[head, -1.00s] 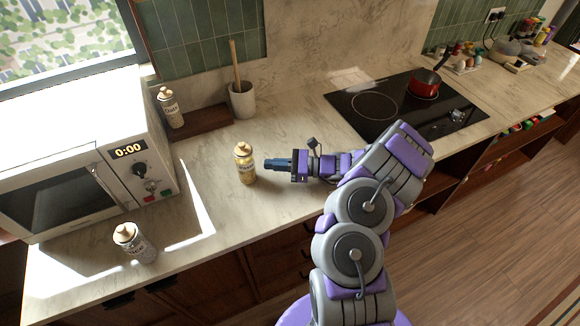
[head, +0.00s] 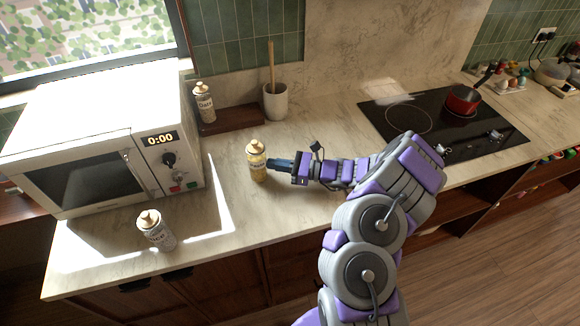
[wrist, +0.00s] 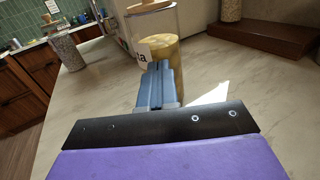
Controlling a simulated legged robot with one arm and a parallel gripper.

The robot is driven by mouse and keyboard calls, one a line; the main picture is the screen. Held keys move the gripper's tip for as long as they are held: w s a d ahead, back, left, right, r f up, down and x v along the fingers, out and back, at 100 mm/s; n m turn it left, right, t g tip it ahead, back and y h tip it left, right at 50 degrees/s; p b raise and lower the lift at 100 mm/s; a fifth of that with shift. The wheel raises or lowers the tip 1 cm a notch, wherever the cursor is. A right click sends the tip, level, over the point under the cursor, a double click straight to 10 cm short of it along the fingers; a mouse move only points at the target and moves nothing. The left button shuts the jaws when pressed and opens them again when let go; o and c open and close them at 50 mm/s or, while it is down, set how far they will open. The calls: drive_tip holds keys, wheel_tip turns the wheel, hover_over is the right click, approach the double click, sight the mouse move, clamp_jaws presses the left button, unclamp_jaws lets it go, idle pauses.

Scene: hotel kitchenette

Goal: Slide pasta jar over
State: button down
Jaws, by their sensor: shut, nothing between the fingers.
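The pasta jar (head: 258,166) is clear, with yellow contents and a cork-coloured lid. It stands upright on the counter, left of my gripper (head: 272,163). In the wrist view the jar (wrist: 166,25) is straight ahead of the fingers, with a label ending in "ta"; its lower part is hidden behind them. My gripper (wrist: 158,70) is shut and empty, its blue fingertips level with the jar's body. They appear to touch its right side.
A second jar (head: 157,232) stands at the counter's front left, and a third (head: 205,104) on a wooden riser (head: 237,116). A microwave (head: 85,165) is at left, a utensil crock (head: 276,104) behind. The hob (head: 430,122) holds a red pot (head: 462,101).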

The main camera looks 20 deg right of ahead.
drive_tip(key=b+x, duration=0.3)
drive_tip(key=x, duration=1.3)
drive_tip(key=shift+s, duration=0.15)
drive_tip(key=shift+s, duration=0.1)
drive_tip(key=p, duration=0.3)
hover_over(267, 178)
drive_tip(key=shift+w+d, duration=0.15)
drive_tip(key=shift+w, duration=0.3)
drive_tip(key=shift+s+d, duration=0.1)
drive_tip(key=shift+s, duration=0.25)
drive_tip(key=shift+d, duration=0.2)
